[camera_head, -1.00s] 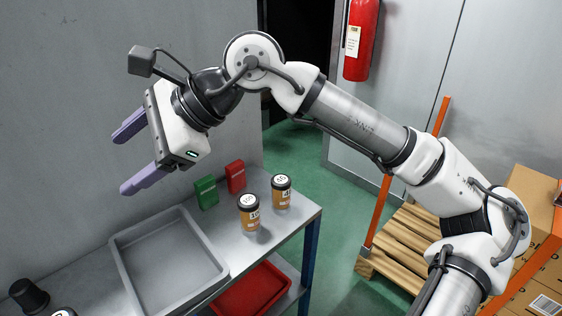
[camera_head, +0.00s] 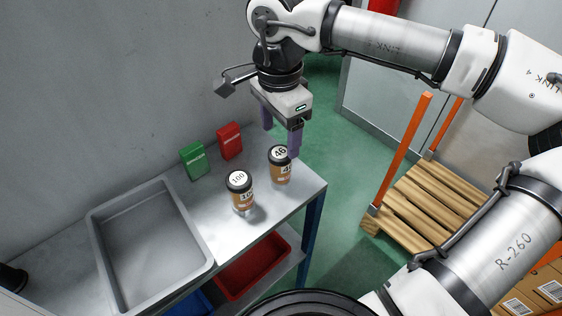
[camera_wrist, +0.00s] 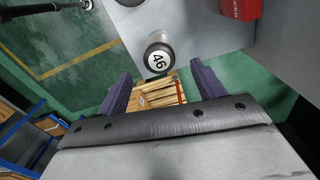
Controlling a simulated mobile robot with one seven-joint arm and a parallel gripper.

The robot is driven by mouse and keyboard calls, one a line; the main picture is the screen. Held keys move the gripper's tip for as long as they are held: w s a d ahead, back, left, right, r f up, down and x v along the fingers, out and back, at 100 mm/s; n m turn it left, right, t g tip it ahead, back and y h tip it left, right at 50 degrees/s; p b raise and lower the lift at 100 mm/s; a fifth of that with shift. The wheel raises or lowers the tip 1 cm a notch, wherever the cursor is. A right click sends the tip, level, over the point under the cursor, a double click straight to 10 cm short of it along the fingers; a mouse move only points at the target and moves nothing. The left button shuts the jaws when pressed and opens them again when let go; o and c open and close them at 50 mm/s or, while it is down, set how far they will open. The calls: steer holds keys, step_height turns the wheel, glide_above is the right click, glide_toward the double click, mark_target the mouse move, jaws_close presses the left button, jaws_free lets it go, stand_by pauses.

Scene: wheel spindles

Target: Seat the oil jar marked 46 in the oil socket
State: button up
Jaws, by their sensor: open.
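The oil jar marked 46 (camera_head: 279,167) is orange-brown with a dark lid and a white label. It stands upright near the right end of the metal bench. Its lid also shows in the wrist view (camera_wrist: 159,57), beyond the fingertips. My gripper (camera_head: 281,142) points down with purple fingers and is open. One fingertip overlaps the jar's right edge in the head view; I cannot tell whether it touches. In the wrist view the fingers (camera_wrist: 158,84) are apart with nothing between them. A similar jar marked 100 (camera_head: 240,191) stands to the left. I cannot make out the oil socket.
A grey tray (camera_head: 207,249) lies on the bench (camera_head: 278,209). A green box (camera_head: 194,161) and a red box (camera_head: 230,141) stand at the back by the wall. A red bin (camera_head: 285,240) sits on the lower shelf. A wooden pallet (camera_head: 437,205) is on the floor at right.

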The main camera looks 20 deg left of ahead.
mark_target(280, 152)
step_height(280, 152, down, 4)
steer(key=shift+r, duration=0.2)
steer(key=shift+w+d+f+p, duration=0.15)
steer(key=shift+f+p, duration=0.75)
steer(key=shift+f, duration=1.85)
steer(key=shift+c, duration=0.2)
steer(key=c, duration=1.1)
steer(key=shift+r, duration=0.1)
